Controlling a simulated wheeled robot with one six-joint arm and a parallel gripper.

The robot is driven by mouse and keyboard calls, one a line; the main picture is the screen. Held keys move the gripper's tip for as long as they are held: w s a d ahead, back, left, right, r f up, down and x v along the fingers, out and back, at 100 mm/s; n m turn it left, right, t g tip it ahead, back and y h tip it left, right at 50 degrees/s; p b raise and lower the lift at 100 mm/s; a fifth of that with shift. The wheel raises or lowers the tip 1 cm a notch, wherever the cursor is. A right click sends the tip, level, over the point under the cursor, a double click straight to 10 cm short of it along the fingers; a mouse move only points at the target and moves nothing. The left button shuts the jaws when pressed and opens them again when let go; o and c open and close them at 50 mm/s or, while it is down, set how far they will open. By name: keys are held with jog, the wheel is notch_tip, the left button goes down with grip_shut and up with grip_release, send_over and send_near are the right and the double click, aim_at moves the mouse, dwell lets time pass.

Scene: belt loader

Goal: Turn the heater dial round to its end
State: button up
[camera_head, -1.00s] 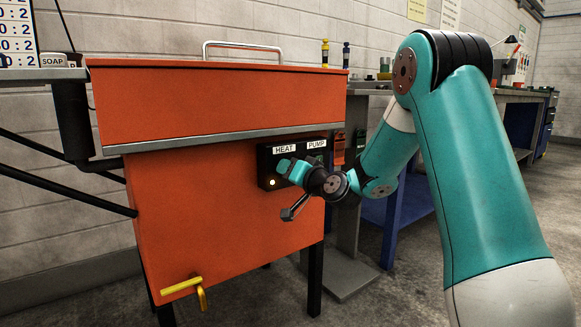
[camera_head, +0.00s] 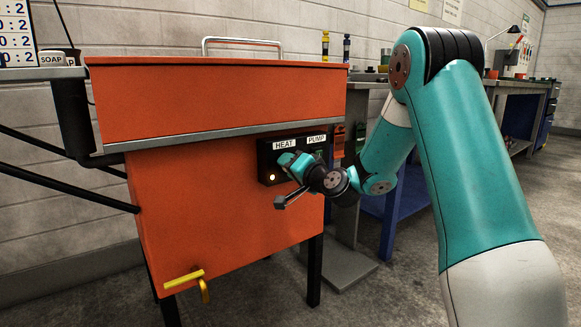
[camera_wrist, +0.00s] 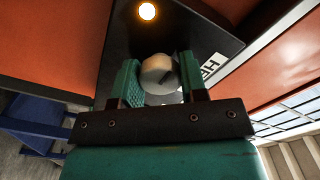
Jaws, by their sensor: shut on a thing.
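The heater dial (camera_wrist: 158,72) is a pale round knob with a dark line on its face, in the wrist view. It sits on the black control panel (camera_head: 266,152) under the HEAT label (camera_head: 284,145). My gripper (camera_wrist: 160,82) has its two green fingers on either side of the dial, shut on it. In the head view my gripper (camera_head: 288,162) is at the panel and hides the dial. An amber lamp (camera_wrist: 147,11) glows on the panel near the dial, and it also shows in the head view (camera_head: 271,177).
The panel is on the front of an orange washer cabinet (camera_head: 220,225) with a metal handle (camera_head: 242,43) on top. A PUMP label (camera_head: 317,139) is right of HEAT. A yellow valve handle (camera_head: 184,280) sticks out low down. A workbench (camera_head: 350,215) stands to the right.

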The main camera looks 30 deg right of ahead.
jog(key=shift+f, duration=0.1)
jog(key=o, duration=0.9)
jog(key=s+b, duration=0.3)
jog(key=s, duration=0.2)
jog(key=s+b, duration=0.3)
jog(key=s, duration=0.3)
jog(key=s+b, duration=0.4)
jog(key=s, duration=0.2)
jog(key=shift+s+d, duration=0.2)
jog(key=shift+d, duration=0.05)
